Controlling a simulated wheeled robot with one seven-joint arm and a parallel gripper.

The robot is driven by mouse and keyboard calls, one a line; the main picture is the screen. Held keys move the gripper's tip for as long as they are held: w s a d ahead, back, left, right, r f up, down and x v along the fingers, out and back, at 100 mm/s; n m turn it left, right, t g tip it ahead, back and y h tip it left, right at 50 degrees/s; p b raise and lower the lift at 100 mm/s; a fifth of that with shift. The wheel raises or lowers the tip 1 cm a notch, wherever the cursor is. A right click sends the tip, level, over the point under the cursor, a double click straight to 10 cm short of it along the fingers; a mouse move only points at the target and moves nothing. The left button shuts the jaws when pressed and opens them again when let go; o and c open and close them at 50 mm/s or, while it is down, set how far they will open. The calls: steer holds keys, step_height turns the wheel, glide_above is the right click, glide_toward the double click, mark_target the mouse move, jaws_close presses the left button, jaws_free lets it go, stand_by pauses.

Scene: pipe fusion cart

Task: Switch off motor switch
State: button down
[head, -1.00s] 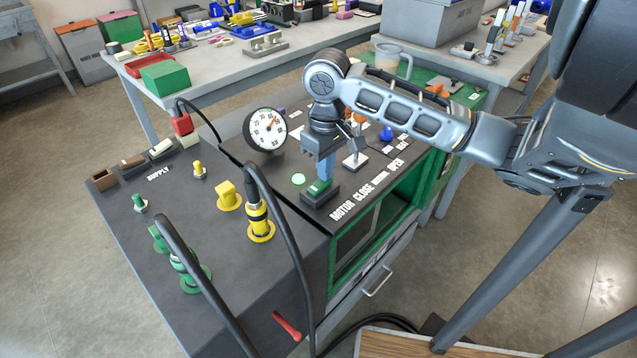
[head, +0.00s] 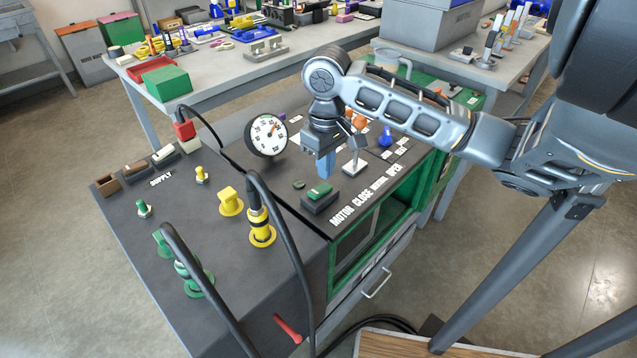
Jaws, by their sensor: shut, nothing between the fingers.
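The motor switch (head: 320,194) is a green rocker on a black block, at the front edge of the cart's dark top, behind the white MOTOR label (head: 342,219). A small round indicator (head: 298,184) beside it is dark. My gripper (head: 325,172), with blue fingers, points down just above and behind the switch. Its fingers are shut and empty, and appear apart from the switch.
A dial gauge (head: 266,135) stands to the left of my gripper. A lever on a white base (head: 354,166) stands close on the right. Yellow fittings (head: 231,204) and black hoses (head: 283,240) are at left.

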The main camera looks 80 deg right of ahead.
mark_target(324, 186)
steer(key=shift+r+p, duration=1.45)
steer(key=shift+r, duration=0.6)
steer(key=shift+w, duration=0.1)
